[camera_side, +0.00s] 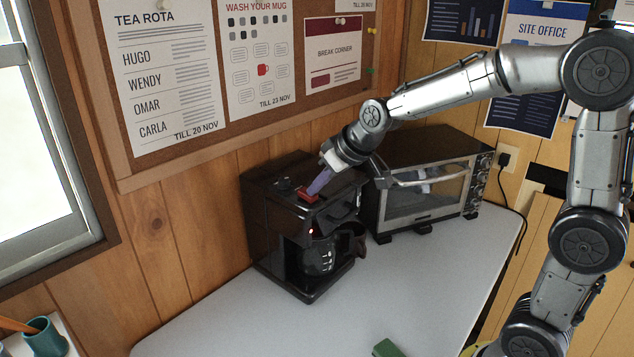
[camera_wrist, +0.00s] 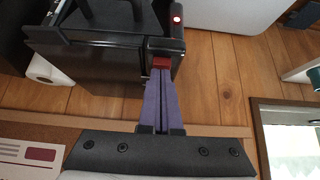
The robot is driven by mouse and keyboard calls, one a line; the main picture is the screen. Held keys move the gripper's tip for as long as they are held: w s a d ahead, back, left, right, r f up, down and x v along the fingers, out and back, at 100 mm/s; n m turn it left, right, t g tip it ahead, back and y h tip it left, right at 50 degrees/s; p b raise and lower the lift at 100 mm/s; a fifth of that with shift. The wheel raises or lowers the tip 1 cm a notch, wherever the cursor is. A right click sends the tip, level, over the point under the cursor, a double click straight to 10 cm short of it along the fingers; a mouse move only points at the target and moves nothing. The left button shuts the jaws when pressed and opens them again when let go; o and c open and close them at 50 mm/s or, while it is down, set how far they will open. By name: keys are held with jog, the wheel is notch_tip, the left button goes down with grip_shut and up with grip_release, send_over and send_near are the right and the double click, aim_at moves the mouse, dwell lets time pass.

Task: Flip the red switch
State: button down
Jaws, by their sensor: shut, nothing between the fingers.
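The red switch (camera_side: 307,196) sits on the top of the black coffee maker (camera_side: 268,205), near its front edge. It also shows in the wrist view (camera_wrist: 161,63) as a small red block just beyond the fingertips. My gripper (camera_side: 312,189) has purple fingers, shut together and empty. The fingertips (camera_wrist: 161,76) are at the switch, touching it or very close; I cannot tell which. The fingers partly cover the switch in the side view. A small light glows on the coffee maker in both views.
A glass carafe (camera_side: 319,256) stands in the coffee maker. A toaster oven (camera_side: 425,190) is close on the right, under my forearm. The white counter (camera_side: 400,285) is mostly clear in front, with a green object (camera_side: 388,348) at its near edge. A noticeboard wall is behind.

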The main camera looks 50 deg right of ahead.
aim_at(318, 203)
jog(key=shift+w+r, duration=0.25)
jog(key=shift+w, duration=0.45)
jog(key=shift+r, duration=0.15)
jog(key=shift+r, duration=0.3)
jog(key=r, duration=0.1)
jog(key=s+r, duration=0.1)
jog(key=r, duration=0.2)
jog(key=shift+s, duration=0.25)
jog(key=s+r, duration=0.5)
jog(key=s, duration=0.2)
jog(key=shift+r, duration=0.1)
